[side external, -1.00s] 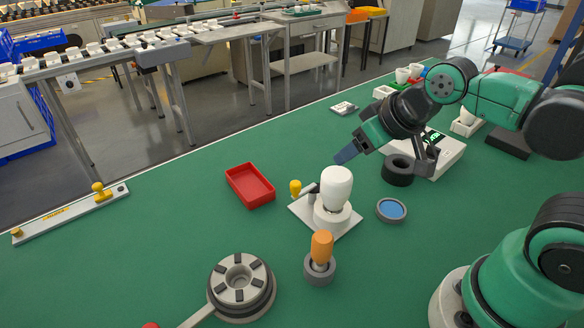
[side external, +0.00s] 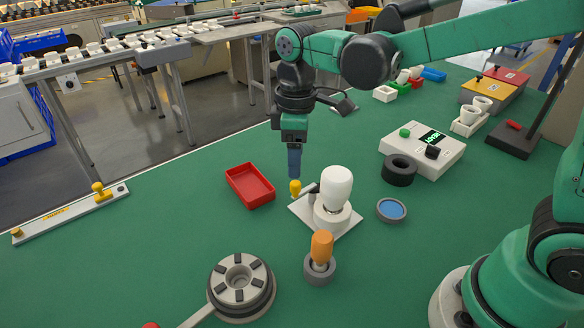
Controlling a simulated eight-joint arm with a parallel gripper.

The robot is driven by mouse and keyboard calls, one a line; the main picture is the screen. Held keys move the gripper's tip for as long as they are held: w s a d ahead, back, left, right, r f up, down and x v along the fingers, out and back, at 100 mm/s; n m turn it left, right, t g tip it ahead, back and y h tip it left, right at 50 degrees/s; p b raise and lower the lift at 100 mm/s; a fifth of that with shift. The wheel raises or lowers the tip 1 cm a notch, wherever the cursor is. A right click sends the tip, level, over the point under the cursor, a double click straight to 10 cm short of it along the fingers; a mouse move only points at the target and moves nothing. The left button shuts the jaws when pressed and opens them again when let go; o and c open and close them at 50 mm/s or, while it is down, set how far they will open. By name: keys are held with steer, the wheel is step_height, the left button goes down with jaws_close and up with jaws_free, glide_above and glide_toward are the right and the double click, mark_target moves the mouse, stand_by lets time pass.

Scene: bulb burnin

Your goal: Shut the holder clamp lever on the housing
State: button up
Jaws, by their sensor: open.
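The white bulb-shaped housing (side external: 336,186) stands upright in a round white holder (side external: 334,219) on a square plate. The clamp lever (side external: 309,191) sticks out to the left of the housing and ends in a yellow knob (side external: 295,187). My gripper (side external: 294,177) points straight down directly above the yellow knob, its fingertips very near or touching the knob's top; I cannot tell which. The fingers overlap in this view and the gap between them is hidden. Nothing shows held in the open gripper.
A red tray (side external: 249,198) lies to the left. An orange-handled tool (side external: 321,245) stands in a grey cup in front. A round grey fixture (side external: 241,281) with a long handle is at front left. A blue-topped disc (side external: 391,210), black ring (side external: 399,170) and control box (side external: 424,148) are to the right.

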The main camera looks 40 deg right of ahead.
mark_target(296, 183)
steer(key=shift+f, duration=2.65)
jaws_close()
